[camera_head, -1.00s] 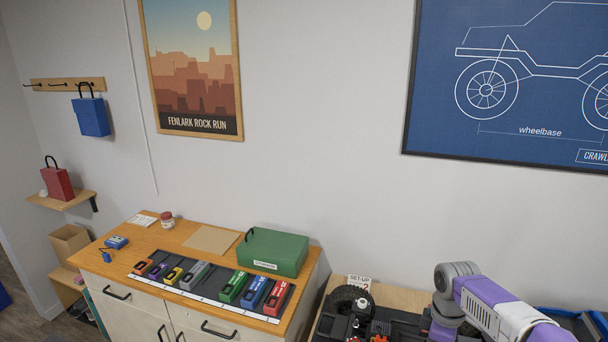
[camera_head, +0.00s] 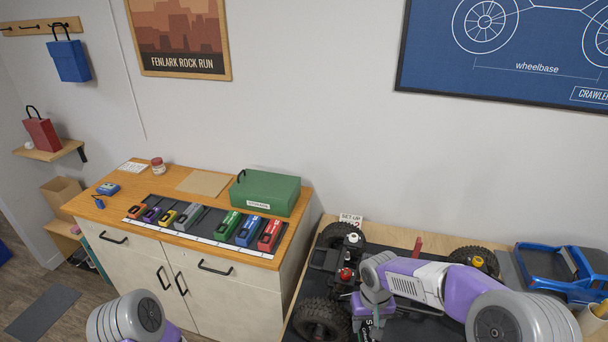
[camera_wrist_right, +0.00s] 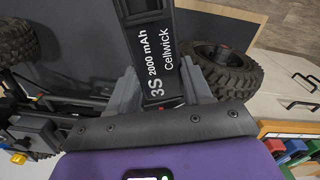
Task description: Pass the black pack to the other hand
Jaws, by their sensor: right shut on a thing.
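The black pack (camera_wrist_right: 165,65) shows in the right wrist view, with white lettering reading "3S 2000 mAh Cellwick". My right gripper (camera_wrist_right: 162,88) is shut on it, with a grey finger on each side. In the head view the right gripper (camera_head: 372,308) is over the crawler chassis (camera_head: 322,262), and only a small dark part of the pack (camera_head: 369,330) shows at the bottom edge. My arm hides part of the chassis. A link of my left arm shows at the bottom left, but the left gripper is out of view.
The crawler stands on a dark mat on the right bench, with a blue truck body (camera_head: 560,272) beside it. A cabinet on the left holds a row of coloured packs (camera_head: 205,225) and a green case (camera_head: 265,192). Floor shows at lower left.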

